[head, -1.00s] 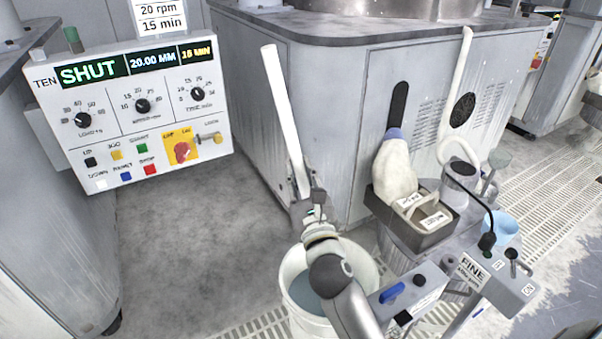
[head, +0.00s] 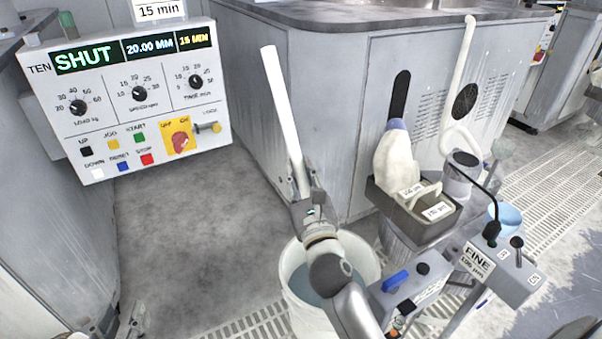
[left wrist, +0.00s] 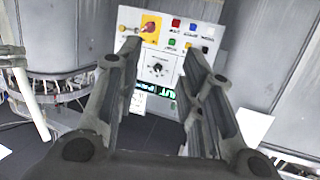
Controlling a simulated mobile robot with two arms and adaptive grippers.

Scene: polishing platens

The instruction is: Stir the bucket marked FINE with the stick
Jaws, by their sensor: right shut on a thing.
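The white stick (head: 283,110) stands nearly upright, leaning left, in the head view. My right gripper (head: 307,208) is shut on it, above the bucket's far rim. The stick's lower end is hidden behind the gripper, so I cannot tell whether it reaches the liquid. The white bucket (head: 291,298) holds grey-blue liquid and stands on the floor, partly covered by my right arm. A FINE sign (head: 477,261) sits on the stand right of it. My left gripper (head: 130,320) shows at the bottom left edge; in the left wrist view (left wrist: 158,70) its fingers are apart and empty.
A control panel (head: 125,100) reading SHUT is at the left, above open floor. A grey cabinet (head: 335,130) stands behind the bucket. At the right are a tray (head: 415,225) with a white bottle, a blue cup (head: 508,217) and a box with a blue lever (head: 396,281).

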